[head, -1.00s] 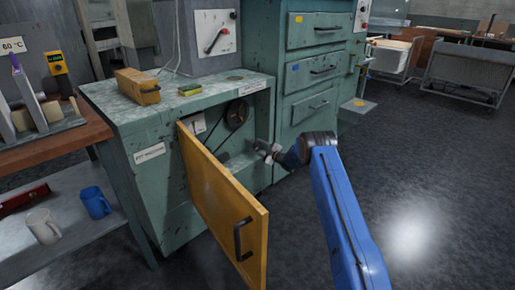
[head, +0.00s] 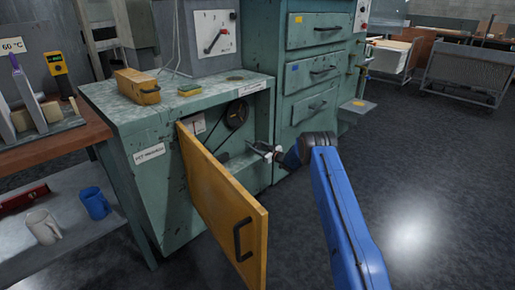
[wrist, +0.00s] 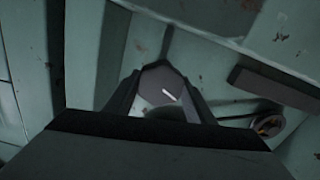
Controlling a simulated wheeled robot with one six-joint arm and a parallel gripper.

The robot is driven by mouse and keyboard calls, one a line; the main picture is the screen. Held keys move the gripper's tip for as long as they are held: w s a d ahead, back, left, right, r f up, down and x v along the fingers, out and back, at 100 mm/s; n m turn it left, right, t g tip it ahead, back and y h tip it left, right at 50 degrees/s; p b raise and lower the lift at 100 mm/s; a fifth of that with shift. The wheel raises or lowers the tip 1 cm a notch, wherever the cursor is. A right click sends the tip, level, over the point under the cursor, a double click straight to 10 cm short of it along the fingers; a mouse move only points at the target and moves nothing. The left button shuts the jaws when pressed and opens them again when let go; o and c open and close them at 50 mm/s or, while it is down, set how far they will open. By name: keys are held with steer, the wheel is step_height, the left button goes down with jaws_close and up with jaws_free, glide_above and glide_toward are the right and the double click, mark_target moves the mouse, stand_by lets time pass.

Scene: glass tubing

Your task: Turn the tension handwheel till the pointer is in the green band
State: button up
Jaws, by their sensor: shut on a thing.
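My gripper (head: 267,152) reaches into the open lower cabinet (head: 172,178), right of its yellow door. In the wrist view its two fingers (wrist: 163,92) are shut on the rim of a dark, roundish handwheel (wrist: 158,79) with a short white line on its face. In the head view the handwheel cannot be told apart from the gripper. A dark pulley with a belt (head: 236,114) sits inside the cabinet. I cannot make out the tension pointer or a green band in either view.
The yellow door (head: 222,200) stands open close left of my arm. A drawer cabinet (head: 305,75) stands behind. The floor to the right is clear.

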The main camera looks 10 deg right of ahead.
steer(key=shift+d+f, duration=0.1)
steer(key=shift+f, duration=0.15)
steer(key=o, duration=1)
steer(key=shift+o, duration=0.2)
steer(key=shift+r, duration=0.1)
steer(key=v, duration=1.7)
steer(key=shift+s, duration=0.2)
steer(key=shift+d, duration=0.1)
steer(key=shift+r, duration=0.1)
